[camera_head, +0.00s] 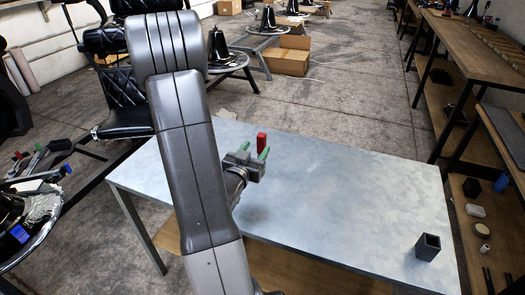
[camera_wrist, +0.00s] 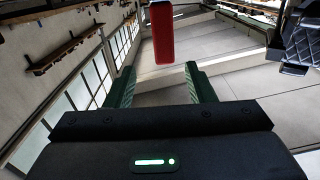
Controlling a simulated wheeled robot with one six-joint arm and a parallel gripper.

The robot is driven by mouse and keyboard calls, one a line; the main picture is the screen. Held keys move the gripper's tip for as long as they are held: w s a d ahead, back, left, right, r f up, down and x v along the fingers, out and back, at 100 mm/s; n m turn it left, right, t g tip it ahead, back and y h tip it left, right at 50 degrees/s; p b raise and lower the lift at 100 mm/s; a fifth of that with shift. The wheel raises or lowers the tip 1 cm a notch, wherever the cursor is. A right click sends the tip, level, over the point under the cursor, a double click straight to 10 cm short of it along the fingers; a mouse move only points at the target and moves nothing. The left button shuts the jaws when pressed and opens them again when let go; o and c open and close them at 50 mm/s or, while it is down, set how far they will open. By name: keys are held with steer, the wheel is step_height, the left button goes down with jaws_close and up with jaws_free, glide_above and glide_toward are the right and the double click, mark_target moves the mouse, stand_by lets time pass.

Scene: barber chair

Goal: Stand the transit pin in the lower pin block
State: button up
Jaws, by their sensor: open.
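The red transit pin (camera_head: 261,140) shows upright just beyond my gripper (camera_head: 253,151) in the head view. My gripper is open, with its green fingers apart, over the middle of the table. In the wrist view the pin (camera_wrist: 162,32) lies ahead of the gap between the fingers of my gripper (camera_wrist: 160,76), clear of both. I cannot tell what the pin rests on; its lower end is partly hidden in the head view. A dark, square, hollow-topped block (camera_head: 428,247), apparently the lower pin block, stands at the table's near right corner, well apart from my gripper.
The grey-blue table (camera_head: 340,195) is bare between my gripper and the block. My arm hides part of its left side. A black barber chair (camera_head: 122,100) stands beyond the table at left. A wooden workbench (camera_head: 465,50) runs along the right.

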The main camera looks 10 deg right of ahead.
mark_target(262, 140)
steer(key=x, duration=0.3)
steer(key=shift+w+d, duration=0.1)
steer(key=shift+w, duration=0.1)
steer(key=x, duration=0.1)
steer(key=p+x, duration=0.1)
steer(key=x, duration=0.3)
steer(key=shift+w+r, duration=0.3)
steer(key=shift+r, duration=0.05)
steer(key=shift+c, duration=0.4)
jaws_close()
